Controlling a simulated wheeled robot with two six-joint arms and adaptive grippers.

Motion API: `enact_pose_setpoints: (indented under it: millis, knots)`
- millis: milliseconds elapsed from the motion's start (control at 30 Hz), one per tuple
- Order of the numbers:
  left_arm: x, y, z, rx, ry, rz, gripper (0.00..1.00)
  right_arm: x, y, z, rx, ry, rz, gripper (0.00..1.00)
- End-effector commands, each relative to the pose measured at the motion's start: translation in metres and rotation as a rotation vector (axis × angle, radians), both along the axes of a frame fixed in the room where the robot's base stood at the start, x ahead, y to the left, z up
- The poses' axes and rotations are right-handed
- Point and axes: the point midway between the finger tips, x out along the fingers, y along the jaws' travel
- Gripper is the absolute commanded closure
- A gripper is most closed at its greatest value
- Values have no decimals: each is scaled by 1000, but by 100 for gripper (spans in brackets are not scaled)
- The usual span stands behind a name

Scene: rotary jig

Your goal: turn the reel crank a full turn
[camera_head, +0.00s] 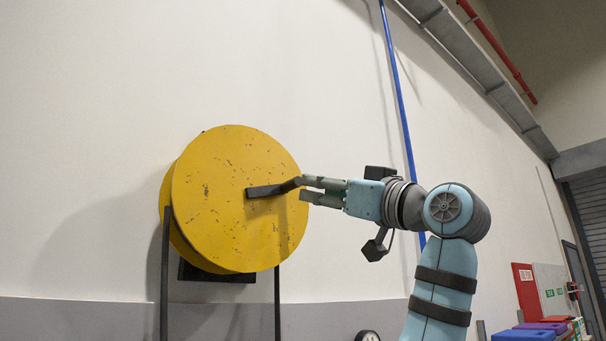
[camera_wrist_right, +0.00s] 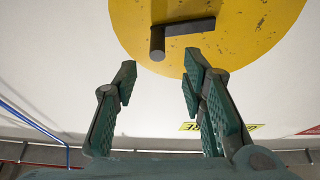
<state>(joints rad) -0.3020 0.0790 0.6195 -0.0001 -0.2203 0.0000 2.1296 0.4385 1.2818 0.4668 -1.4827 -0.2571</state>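The yellow reel (camera_head: 225,220) is a scuffed round drum on a dark stand. Its dark crank arm (camera_head: 268,190) runs right from the reel's middle, roughly level. My right gripper (camera_head: 302,189) is at the crank's outer end. In the right wrist view its fingers (camera_wrist_right: 159,78) are open with nothing between them. The crank's stubby handle (camera_wrist_right: 157,43) shows just beyond the fingertips, between their lines, against the yellow face (camera_wrist_right: 235,35). The head view does not show clearly whether a finger touches the handle. My left gripper is in neither view.
The dark stand legs (camera_head: 164,280) hold the reel close to a pale wall (camera_head: 90,100). A blue pipe (camera_head: 400,95) runs up the wall behind my right arm. Coloured boxes (camera_head: 540,328) sit at the lower right. The space left of the reel is clear.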

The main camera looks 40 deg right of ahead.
Motion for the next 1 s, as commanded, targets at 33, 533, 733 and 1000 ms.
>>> enact_pose_setpoints:
  millis: [33, 533, 733, 1000]
  knots:
    - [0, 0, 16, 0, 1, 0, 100, 14, 1, 14, 0, 5, 2, 62]
    - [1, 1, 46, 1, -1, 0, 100, 76, 2, 34, 0, 0, -2, 62]
    - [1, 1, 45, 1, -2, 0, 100, 76, 2, 33, 0, 0, -2, 78]
    - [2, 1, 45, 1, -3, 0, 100, 76, 2, 33, 0, 0, -2, 100]
